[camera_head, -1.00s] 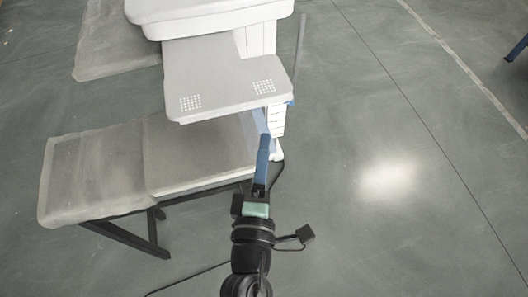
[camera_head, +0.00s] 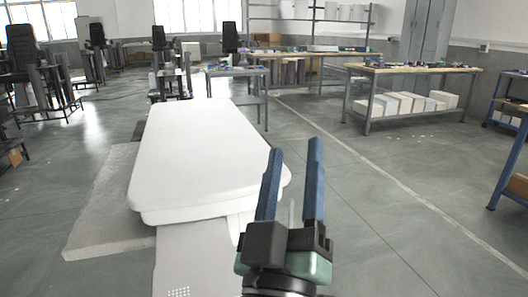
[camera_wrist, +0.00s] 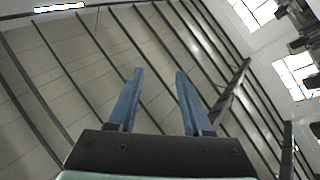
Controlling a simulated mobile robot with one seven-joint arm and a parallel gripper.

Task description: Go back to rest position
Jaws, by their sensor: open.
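My gripper (camera_head: 290,175) stands upright in the lower middle of the head view, with two blue fingers spread apart and nothing between them. In the wrist view my gripper (camera_wrist: 157,75) is also open and empty, pointing up at a beamed ceiling (camera_wrist: 60,60). In the head view it is in front of the right edge of a white padded table top (camera_head: 195,150). Whether the two touch cannot be told, but the fingers appear apart from it.
A grey mat-like sheet (camera_head: 105,215) lies left of the white top. Workbenches (camera_head: 415,70) with boxes stand at the back right, and a blue-framed rack (camera_head: 510,150) at the right edge. Black chairs (camera_head: 25,60) stand at the back left. The floor to the right is clear.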

